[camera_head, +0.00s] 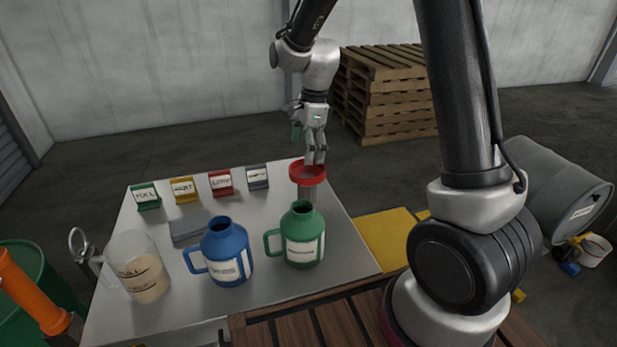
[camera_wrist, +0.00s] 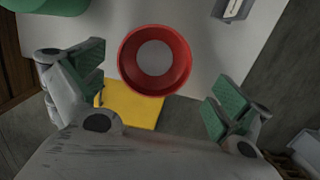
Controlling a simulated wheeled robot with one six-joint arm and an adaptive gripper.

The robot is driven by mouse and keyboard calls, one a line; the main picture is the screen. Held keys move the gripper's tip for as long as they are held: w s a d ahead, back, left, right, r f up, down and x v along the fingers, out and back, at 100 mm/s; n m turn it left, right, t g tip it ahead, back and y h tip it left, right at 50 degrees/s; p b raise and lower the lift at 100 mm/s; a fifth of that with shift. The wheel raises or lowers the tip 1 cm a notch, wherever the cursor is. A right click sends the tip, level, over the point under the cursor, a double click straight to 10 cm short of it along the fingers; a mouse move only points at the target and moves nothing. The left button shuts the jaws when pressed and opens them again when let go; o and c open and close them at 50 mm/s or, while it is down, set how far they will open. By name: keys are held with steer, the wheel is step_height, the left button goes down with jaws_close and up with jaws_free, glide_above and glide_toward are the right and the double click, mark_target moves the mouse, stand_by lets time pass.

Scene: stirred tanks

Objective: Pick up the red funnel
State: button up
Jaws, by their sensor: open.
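The red funnel (camera_head: 307,174) sits upright, wide mouth up, on a grey stand near the far right edge of the metal table (camera_head: 340,235). In the wrist view the red funnel (camera_wrist: 155,60) shows from above as a red ring with a pale round opening. My gripper (camera_head: 314,158) is above the funnel in the head view, pointing down. In the wrist view my gripper (camera_wrist: 150,95) is open, with green-padded fingers spread wide to the left and right. The funnel's mouth lies ahead of the fingers, and nothing is between the pads.
A green jug (camera_head: 302,236) and a blue jug (camera_head: 226,252) stand nearer on the table. A clear beaker (camera_head: 140,268) is at the left. Several small labelled signs (camera_head: 220,184) line the back. Wooden pallets (camera_head: 385,95) stand beyond. A yellow surface (camera_head: 385,243) lies right of the table.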

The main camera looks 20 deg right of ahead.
mark_target(306, 172)
steer(key=f, duration=0.7)
steer(key=shift+s+a, duration=0.25)
steer(key=shift+a, duration=0.05)
steer(key=c, duration=0.8)
